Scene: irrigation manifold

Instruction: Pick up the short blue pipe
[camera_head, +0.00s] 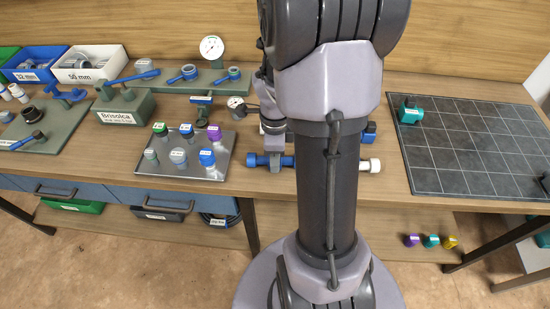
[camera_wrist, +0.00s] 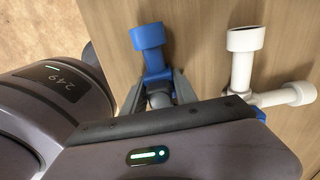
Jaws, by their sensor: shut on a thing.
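The short blue pipe (camera_head: 256,160) lies near the front edge of the wooden table, with a wider collar at its end. It also shows in the wrist view (camera_wrist: 148,48), where it runs between my fingers. My gripper (camera_head: 275,164) is shut on the pipe; in the wrist view its fingers (camera_wrist: 158,95) close around the pipe's body. The gripper body hides the rest of the pipe in the wrist view. I cannot tell whether the pipe touches the table.
A white pipe fitting (camera_wrist: 243,70) lies close beside the gripper; its end (camera_head: 372,165) shows right of my arm. A metal tray (camera_head: 215,170) with several caps stands to the left. A dark gridded mat (camera_head: 470,150) lies at right, mostly bare. My arm hides the table's middle.

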